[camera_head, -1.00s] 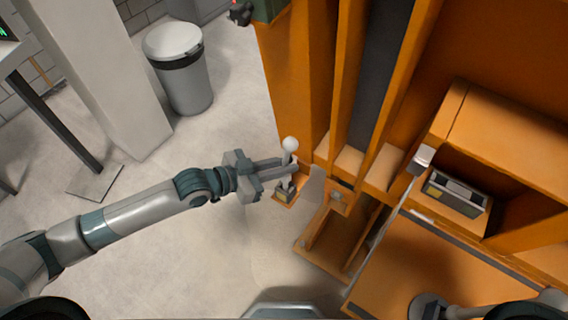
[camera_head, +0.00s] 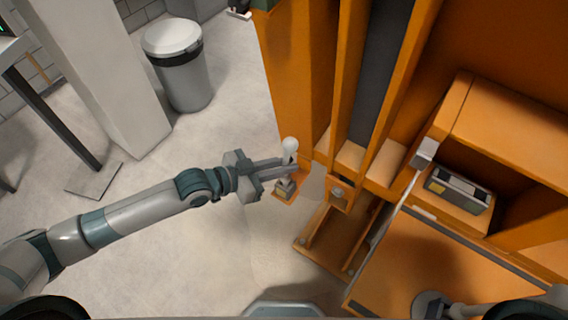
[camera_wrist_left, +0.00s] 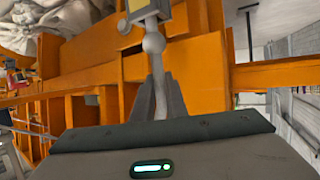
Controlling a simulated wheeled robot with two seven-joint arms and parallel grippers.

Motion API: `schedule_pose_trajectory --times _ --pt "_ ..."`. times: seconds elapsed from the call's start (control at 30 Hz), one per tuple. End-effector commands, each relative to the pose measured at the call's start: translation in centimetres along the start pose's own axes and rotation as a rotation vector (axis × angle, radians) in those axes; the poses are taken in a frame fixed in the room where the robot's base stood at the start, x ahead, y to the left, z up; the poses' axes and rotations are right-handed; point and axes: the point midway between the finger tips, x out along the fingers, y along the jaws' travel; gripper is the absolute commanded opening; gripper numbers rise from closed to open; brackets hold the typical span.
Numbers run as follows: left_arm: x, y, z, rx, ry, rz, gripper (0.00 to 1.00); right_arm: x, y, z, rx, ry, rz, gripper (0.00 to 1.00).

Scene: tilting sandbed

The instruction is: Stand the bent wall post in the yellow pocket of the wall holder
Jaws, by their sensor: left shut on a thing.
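My left gripper (camera_head: 290,170) is shut on the pale bent post, beside the orange frame. In the head view the post's white ball (camera_head: 290,146) stands above the fingers. In the left wrist view the gripper (camera_wrist_left: 158,85) has the post's thin pale stem between its fingers, and a ball (camera_wrist_left: 153,42) shows beyond them. A grey-framed yellow face (camera_wrist_left: 137,10) shows at the wrist view's top. I cannot tell whether the post's foot is inside it. My right gripper is not visible.
The tall orange frame (camera_head: 290,80) stands right beside the gripper. A grey box (camera_head: 457,190) lies on an orange shelf at the right. A lidded bin (camera_head: 178,75) stands at the back left. The floor (camera_head: 190,250) around the left arm is clear.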

Motion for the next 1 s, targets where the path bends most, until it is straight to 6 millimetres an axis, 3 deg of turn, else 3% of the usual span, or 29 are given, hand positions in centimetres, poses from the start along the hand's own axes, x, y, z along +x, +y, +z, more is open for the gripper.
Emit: schedule_pose_trajectory --times 0.4,0.43,0.5,0.53,1.0 --pt "0.32 -0.02 0.82 0.000 0.001 0.000 0.00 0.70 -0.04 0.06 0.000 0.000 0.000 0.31" --pt "0.31 -0.02 0.80 0.000 0.001 0.000 0.15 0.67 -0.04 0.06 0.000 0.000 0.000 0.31" --pt "0.29 -0.02 0.74 0.000 0.001 0.000 0.31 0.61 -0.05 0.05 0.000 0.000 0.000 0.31" --pt "0.29 -0.02 0.75 0.000 0.001 0.000 0.34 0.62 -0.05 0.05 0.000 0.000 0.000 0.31" --pt "0.25 -0.01 0.80 0.000 -0.001 0.000 0.34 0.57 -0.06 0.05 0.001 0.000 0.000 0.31"
